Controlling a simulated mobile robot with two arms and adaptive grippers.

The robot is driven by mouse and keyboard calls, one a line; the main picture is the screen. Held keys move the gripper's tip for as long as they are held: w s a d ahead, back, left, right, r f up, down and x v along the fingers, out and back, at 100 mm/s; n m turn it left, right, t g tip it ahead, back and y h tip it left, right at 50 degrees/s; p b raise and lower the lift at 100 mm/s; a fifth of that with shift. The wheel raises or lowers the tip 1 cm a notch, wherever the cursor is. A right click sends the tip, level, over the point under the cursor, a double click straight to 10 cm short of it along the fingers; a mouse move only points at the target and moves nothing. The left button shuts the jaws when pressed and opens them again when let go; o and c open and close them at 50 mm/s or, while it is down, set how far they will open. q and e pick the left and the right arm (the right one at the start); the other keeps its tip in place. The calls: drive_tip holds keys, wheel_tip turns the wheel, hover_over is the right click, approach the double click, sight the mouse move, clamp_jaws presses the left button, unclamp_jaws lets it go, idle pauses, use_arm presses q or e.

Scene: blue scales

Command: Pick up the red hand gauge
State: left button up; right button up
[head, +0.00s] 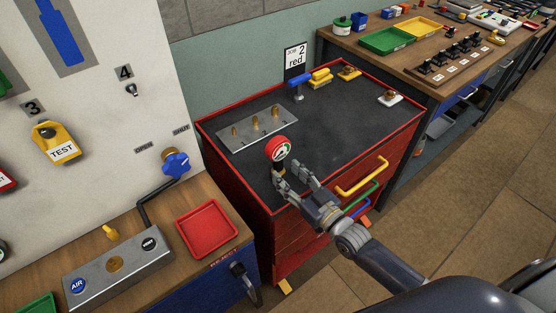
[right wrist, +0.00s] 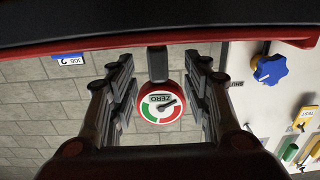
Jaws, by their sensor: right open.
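The red hand gauge (head: 278,147) has a round red rim, a white, green and red dial and a dark stem. It is upright at the front left of the red cart's dark top, and my fingers partly hide its lower end. My right gripper (head: 288,169) is open at the gauge's stem. In the right wrist view the gauge (right wrist: 160,106) shows between the two spread fingers of the right gripper (right wrist: 163,92), with a visible gap on each side. My left gripper is not in view.
The red cart (head: 345,125) also bears a metal plate with brass fittings (head: 257,128) and a blue-and-yellow tool (head: 312,82). A red tray (head: 207,228) and an AIR/VENT block (head: 118,268) are on the left bench. A blue valve knob (head: 176,163) sticks out nearby.

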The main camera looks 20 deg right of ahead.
sight(281, 166)
drive_tip(key=shift+w+a, duration=0.1)
drive_tip(key=shift+w, duration=0.25)
drive_tip(key=p+x, duration=0.1)
drive_tip(key=x, duration=0.3)
drive_tip(key=shift+w+r, duration=0.1)
drive_tip(key=shift+r, duration=0.1)
drive_tip(key=shift+w+f, duration=0.1)
drive_tip(key=shift+w, duration=0.3)
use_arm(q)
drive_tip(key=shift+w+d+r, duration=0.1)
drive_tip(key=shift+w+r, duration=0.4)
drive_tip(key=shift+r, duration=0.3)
use_arm(e)
drive_tip(key=shift+s, duration=0.1)
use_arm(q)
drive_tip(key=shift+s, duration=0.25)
use_arm(e)
clamp_jaws()
